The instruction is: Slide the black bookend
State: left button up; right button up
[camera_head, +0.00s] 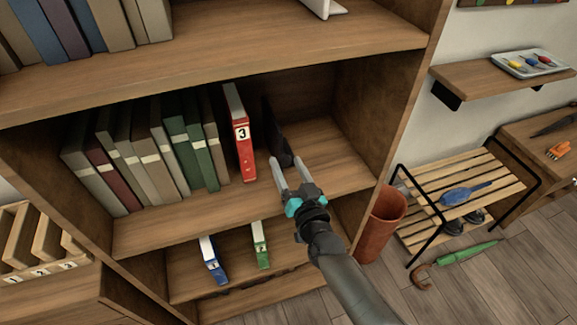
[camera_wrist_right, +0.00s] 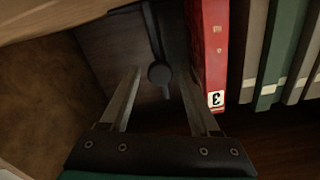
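The black bookend (camera_head: 272,128) stands upright on the middle shelf, just right of the red book numbered 3 (camera_head: 240,135). It also shows in the right wrist view (camera_wrist_right: 172,32), with a round dark knob, beside the red book (camera_wrist_right: 208,45). My right gripper (camera_head: 286,160) is at the front of that shelf, its fingers spread and pointing into the compartment. In the right wrist view the bookend's knob lies between the spread fingertips (camera_wrist_right: 160,74). I cannot tell whether either finger touches it. My left gripper is not in view.
Several books (camera_head: 150,155) lean left of the red book. The shelf right of the bookend is clear up to the side panel (camera_head: 375,100). A blue book (camera_head: 213,262) and a green book (camera_head: 260,245) stand on the shelf below. A slatted rack (camera_head: 470,180) stands at right.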

grip_shut()
dwell(1.2)
